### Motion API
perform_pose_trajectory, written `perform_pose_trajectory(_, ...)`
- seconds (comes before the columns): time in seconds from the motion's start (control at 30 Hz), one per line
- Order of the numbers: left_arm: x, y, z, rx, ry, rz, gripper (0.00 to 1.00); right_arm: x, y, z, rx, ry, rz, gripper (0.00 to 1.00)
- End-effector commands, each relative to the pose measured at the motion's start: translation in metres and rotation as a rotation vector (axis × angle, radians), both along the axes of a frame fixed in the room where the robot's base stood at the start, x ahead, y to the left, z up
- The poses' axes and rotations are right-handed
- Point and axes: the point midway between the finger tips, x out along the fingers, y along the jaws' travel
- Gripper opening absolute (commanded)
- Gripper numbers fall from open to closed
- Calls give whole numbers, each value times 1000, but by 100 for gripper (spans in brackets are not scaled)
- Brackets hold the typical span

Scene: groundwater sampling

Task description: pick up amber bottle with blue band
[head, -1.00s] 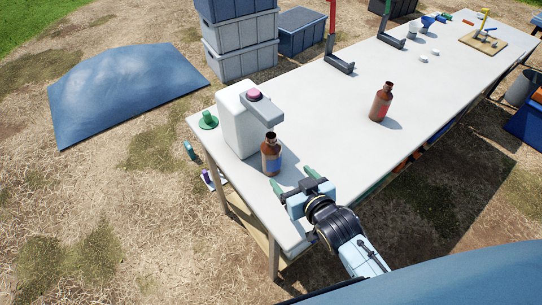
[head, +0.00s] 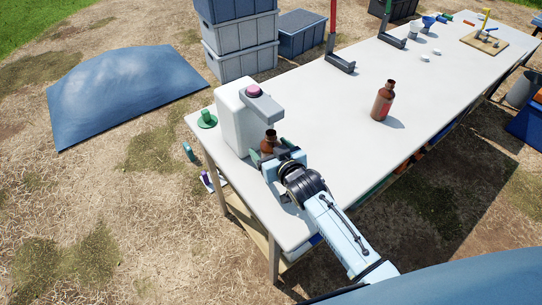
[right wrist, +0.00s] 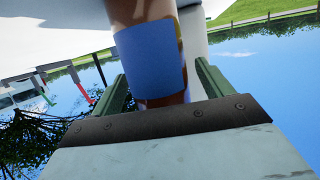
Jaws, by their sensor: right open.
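The amber bottle with the blue band (head: 269,139) stands upright on the white table, under the arm of the white dispenser. Only its neck and shoulder show in the head view; my right gripper hides the rest. In the right wrist view its blue band (right wrist: 153,55) sits between the green fingers. My right gripper (head: 268,153) is open, with one finger on each side of the bottle. In the right wrist view a gap shows beside the finger at left. My left gripper is not in view.
The white dispenser (head: 232,115) with a pink button stands just behind the bottle. Another amber bottle, with a red band (head: 382,103), stands farther right on the table (head: 320,115). A green object (head: 207,120) sits at the table's left corner. The table's middle is clear.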

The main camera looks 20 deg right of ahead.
Motion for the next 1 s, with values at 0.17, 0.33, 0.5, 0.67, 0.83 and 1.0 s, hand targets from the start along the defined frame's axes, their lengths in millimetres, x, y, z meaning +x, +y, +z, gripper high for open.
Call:
perform_pose_trajectory(0.17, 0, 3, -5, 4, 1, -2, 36, 14, 2, -6, -1, 1, 0, 79)
perform_pose_trajectory(0.33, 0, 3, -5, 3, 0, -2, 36, 14, 2, -6, -1, 1, 0, 79)
perform_pose_trajectory(0.5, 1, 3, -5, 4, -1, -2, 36, 14, 2, -6, -1, 2, 0, 63)
perform_pose_trajectory(0.67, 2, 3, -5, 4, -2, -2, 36, 14, 2, -6, -1, 2, 0, 42)
perform_pose_trajectory(0.83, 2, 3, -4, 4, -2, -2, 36, 15, 2, -4, 0, -2, 1, 21)
perform_pose_trajectory(1.0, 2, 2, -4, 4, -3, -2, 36, 14, 2, -4, -1, -1, 1, 16)
